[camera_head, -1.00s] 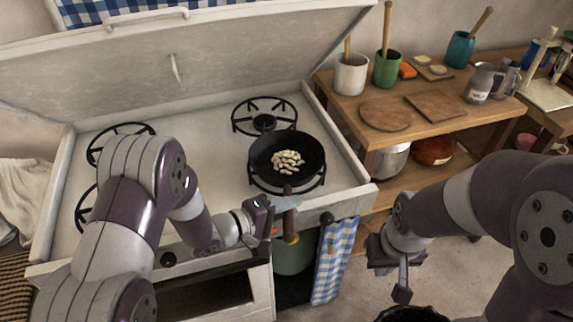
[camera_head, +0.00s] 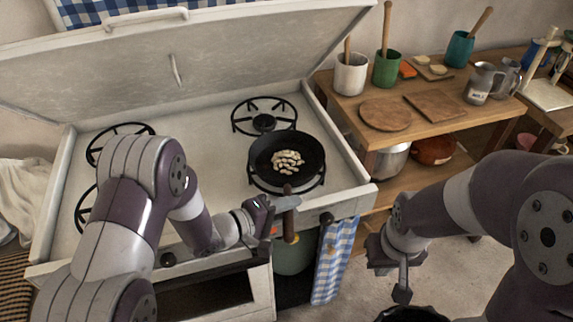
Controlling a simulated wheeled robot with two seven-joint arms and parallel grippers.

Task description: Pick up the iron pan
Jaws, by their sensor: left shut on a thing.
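The black iron pan (camera_head: 307,150) sits on the front right burner of the white stove, with several pale pieces of food (camera_head: 287,162) in it. Its brown handle (camera_head: 289,228) points toward the stove's front edge. My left gripper (camera_head: 285,203) is at the handle, in front of the pan, and is shut on it; the jaws partly hide the handle. My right gripper (camera_head: 402,281) hangs over the floor to the right of the stove, away from the pan. Its finger gap is not clear from this angle.
The stove's raised lid (camera_head: 200,65) stands behind the burners. A wooden shelf table (camera_head: 440,130) with cups, boards and pitchers stands to the right. A blue checked towel (camera_head: 333,262) hangs at the stove front. A dark round container (camera_head: 412,314) is below my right gripper.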

